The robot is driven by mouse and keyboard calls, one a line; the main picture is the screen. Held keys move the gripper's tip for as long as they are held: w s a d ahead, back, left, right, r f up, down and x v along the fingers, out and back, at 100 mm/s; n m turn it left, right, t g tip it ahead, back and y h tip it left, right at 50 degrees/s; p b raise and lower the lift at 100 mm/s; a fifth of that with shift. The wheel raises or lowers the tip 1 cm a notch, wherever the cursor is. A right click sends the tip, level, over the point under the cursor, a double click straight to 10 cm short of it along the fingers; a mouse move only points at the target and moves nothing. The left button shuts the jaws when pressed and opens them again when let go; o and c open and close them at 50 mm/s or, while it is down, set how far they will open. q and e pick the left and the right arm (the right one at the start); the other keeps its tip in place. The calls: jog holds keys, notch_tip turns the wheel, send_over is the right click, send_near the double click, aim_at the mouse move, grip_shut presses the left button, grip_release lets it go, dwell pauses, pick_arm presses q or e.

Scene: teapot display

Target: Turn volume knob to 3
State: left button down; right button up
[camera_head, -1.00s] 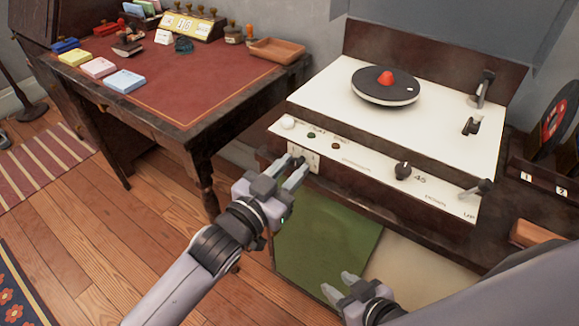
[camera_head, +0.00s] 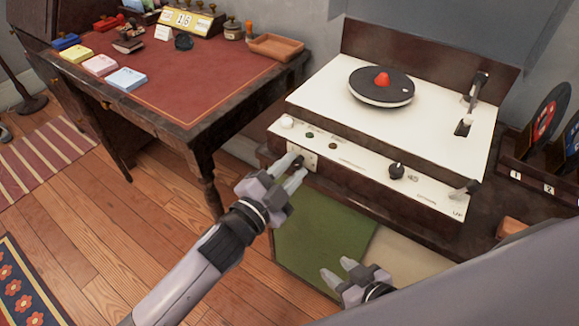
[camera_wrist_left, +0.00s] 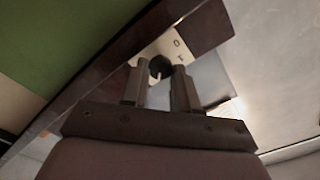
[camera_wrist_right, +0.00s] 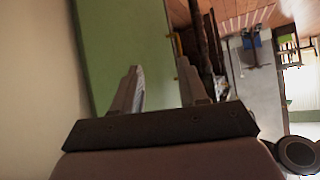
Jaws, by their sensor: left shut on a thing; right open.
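The record player (camera_head: 395,130) has a pale front panel and a small light plate at its left end. A dark knob with a pale pointer line sits on that plate; it shows clearly in the left wrist view (camera_wrist_left: 160,68). I take it to be the volume knob. My left gripper (camera_head: 294,165) is at this knob, its fingers on either side and shut on it. The fingers partly hide the knob in the head view. My right gripper (camera_head: 336,270) is open and empty, low in front of the cabinet.
Another black knob (camera_head: 397,171) and a lever (camera_head: 466,188) are on the front panel farther right. A turntable platter (camera_head: 381,87) with a red centre is on top. A red-topped desk (camera_head: 180,70) stands left. A record rack (camera_head: 530,180) is at the right.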

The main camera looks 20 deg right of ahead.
dwell(0.4)
pick_arm(q)
jog(key=c, duration=0.9)
grip_release()
jog(key=shift+f, duration=0.15)
pick_arm(e)
jog(key=shift+r, duration=0.1)
pick_arm(q)
jog(key=shift+s+f, duration=0.1)
